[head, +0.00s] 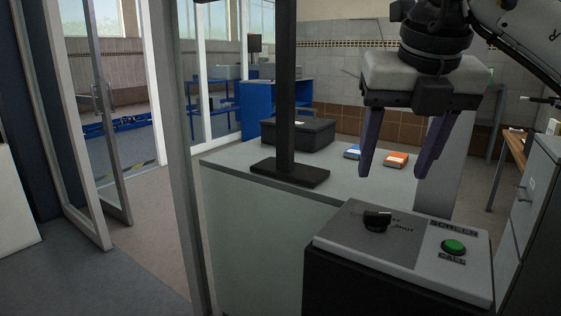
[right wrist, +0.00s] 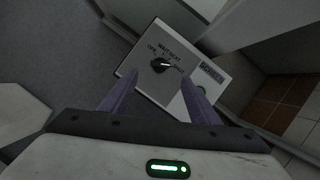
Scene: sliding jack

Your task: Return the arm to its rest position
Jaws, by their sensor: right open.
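My right gripper (head: 393,172) hangs above and behind the control box, its two purple fingers spread apart with nothing between them. In the right wrist view the open fingers (right wrist: 155,100) point down toward the box's top, apart from it. The control box (head: 340,243) has a light panel with a black knob (head: 377,220) and a green button (head: 453,246). The knob also shows in the right wrist view (right wrist: 160,65), near the middle between the fingers; the green button is partly hidden behind the right finger there. My left gripper is not in view.
A grey counter (head: 232,172) behind the box holds a black post on a flat base (head: 290,174), a dark case (head: 297,134), and a blue (head: 352,152) and an orange box (head: 396,159). A grey cabinet (head: 532,215) stands at right. A glass door (head: 90,130) stands at left.

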